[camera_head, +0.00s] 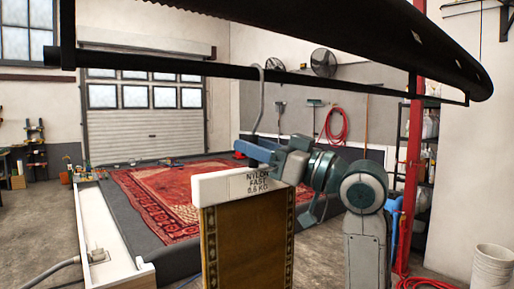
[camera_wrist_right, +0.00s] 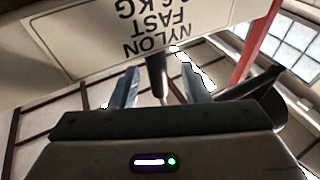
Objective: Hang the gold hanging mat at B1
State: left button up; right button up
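The gold hanging mat (camera_head: 245,245) hangs upright at the lower middle of the head view, below its white header bar (camera_head: 243,184) marked "NYLON FAST 0.6 KG". The header also shows upside down in the right wrist view (camera_wrist_right: 140,32). A grey hook (camera_head: 262,100) rises from it, and its curved top overlaps the black rail (camera_head: 222,70); I cannot tell whether it rests there. My right gripper (camera_head: 262,150) is at the hook's base. In the wrist view its blue fingers stand apart around the dark stem (camera_wrist_right: 156,78), with gaps on both sides. No B1 label is readable. My left gripper is out of view.
A wide black canopy-like part (camera_head: 330,28) overhangs the rail. A red post (camera_head: 411,170) stands at right. A red patterned rug (camera_head: 165,195) lies on the dark bed behind, with a white ledge (camera_head: 105,225) at left. A white bucket (camera_head: 494,265) stands at lower right.

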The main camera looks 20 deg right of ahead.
jog(key=shift+d+f, duration=0.1)
jog(key=shift+f, duration=0.05)
jog(key=shift+s+d+f+b, duration=0.1)
jog(key=shift+s+d+b, duration=0.05)
jog(key=shift+b, duration=0.15)
jog(key=b+v, duration=0.6)
jog(key=v, duration=0.4)
jog(key=shift+d, duration=0.1)
